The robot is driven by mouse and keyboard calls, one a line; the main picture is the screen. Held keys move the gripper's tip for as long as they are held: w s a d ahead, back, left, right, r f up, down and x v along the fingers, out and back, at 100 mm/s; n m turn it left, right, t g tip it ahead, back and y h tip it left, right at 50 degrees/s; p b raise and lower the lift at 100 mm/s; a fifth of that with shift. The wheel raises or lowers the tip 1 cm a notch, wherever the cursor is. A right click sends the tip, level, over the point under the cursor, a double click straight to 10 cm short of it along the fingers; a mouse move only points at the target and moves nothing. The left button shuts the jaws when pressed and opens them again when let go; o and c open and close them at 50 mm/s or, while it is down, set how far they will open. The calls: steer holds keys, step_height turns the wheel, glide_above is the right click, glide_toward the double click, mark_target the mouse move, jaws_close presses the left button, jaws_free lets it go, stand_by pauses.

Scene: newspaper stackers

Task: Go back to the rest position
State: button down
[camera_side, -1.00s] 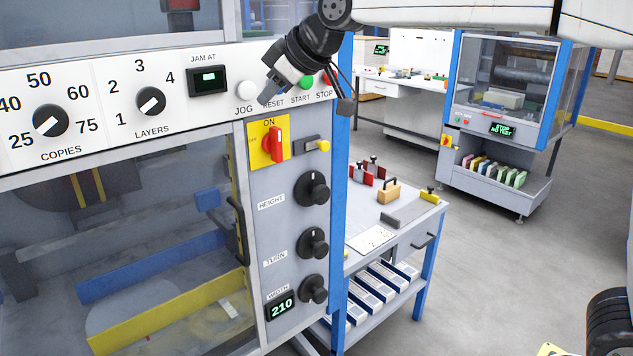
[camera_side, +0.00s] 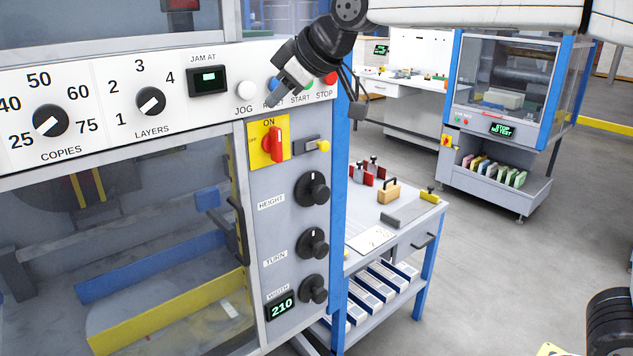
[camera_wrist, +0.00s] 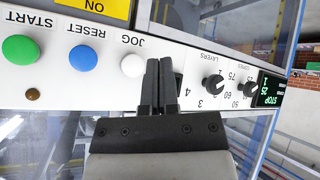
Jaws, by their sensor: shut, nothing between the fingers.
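My gripper (camera_side: 280,91) hangs in front of the control panel (camera_side: 218,112) of the near stacker, by the button row. In the side view it partly covers the RESET label and the start button. In the wrist view my gripper (camera_wrist: 158,62) shows two dark fingers close together and empty, pointing up the picture. The white JOG button (camera_wrist: 133,65) lies just left of the fingertips. The blue RESET button (camera_wrist: 83,58) and green START button (camera_wrist: 20,48) are farther left. In the side view the red STOP button (camera_side: 330,78) shows right of my gripper.
The red main switch (camera_side: 272,145) stands at ON. The HEIGHT, TURN and WIDTH knobs lie below it; the display (camera_side: 281,306) reads 210. A tool bench (camera_side: 425,212) stands right of the blue post, with a second stacker (camera_side: 500,110) behind. Open floor lies to the right.

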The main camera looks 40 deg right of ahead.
steer(key=s+d+f+m+g+h, duration=0.1)
steer(key=s+d+f, duration=0.2)
steer(key=f, duration=0.4)
steer(key=s+d+f+m+g, duration=0.1)
steer(key=s+d+f+m, duration=0.15)
steer(key=f, duration=0.45)
steer(key=s+d+f+m+g+h, duration=0.1)
steer(key=s+d+f, duration=0.15)
steer(key=f, duration=0.45)
steer(key=s+d+f+m+g+h, duration=0.1)
steer(key=s+d+f+m+g, duration=0.2)
steer(key=s+f, duration=0.9)
steer(key=shift+s+d+f, duration=0.15)
steer(key=shift+s+d, duration=0.55)
steer(key=shift+d, duration=0.5)
